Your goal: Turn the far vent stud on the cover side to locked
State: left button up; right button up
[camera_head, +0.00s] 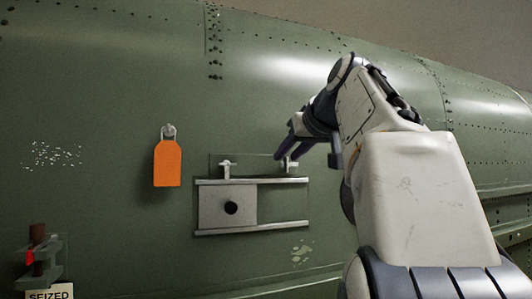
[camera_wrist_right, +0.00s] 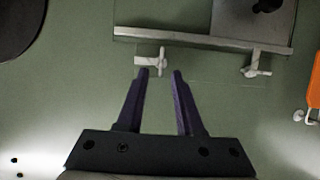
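The vent is a grey cover plate (camera_head: 215,207) with a black round knob, sitting in the left part of two horizontal rails. Two pale studs with small cross handles stand above the upper rail: a left stud (camera_head: 226,169) and a right stud (camera_head: 291,167). In the right wrist view, which is turned over, the right stud (camera_wrist_right: 151,62) is just beyond my fingertips and the left stud (camera_wrist_right: 256,64) lies farther right. My right gripper (camera_head: 283,157) has dark purple fingers, apart and empty (camera_wrist_right: 160,73); contact with the right stud cannot be told. My left gripper is out of view.
An orange tag (camera_head: 167,163) hangs from a hook left of the vent. A bracket with a red part (camera_head: 36,258) and a "SEIZED" label (camera_head: 49,294) is at lower left. The green riveted fuselage (camera_head: 110,100) curves behind. My right arm covers the area right of the vent.

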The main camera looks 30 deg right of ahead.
aim_at(291, 165)
grip_shut()
jog(key=m+t+y, duration=0.1)
jog(key=m, duration=0.2)
jog(key=d+f+m+t+y+b, duration=0.1)
jog(key=m+y, duration=0.1)
jog(key=m, duration=0.1)
jog(key=d+m+y, duration=0.1)
jog(key=m+y, duration=0.1)
jog(key=m, duration=0.1)
jog(key=shift+s+d+f+t+b, duration=0.2)
jog(key=shift+s+f+t+b, duration=0.1)
jog(key=shift+f+t+b, duration=0.1)
jog(key=m+t+b, duration=0.1)
jog(key=m, duration=0.1)
jog(key=f+m+b, duration=0.1)
jog(key=m+b, duration=0.1)
jog(key=shift+d+t+y, duration=0.1)
jog(key=shift+t+y, duration=0.3)
jog(key=shift+m, duration=0.4)
jog(key=shift+o, duration=0.6)
grip_release()
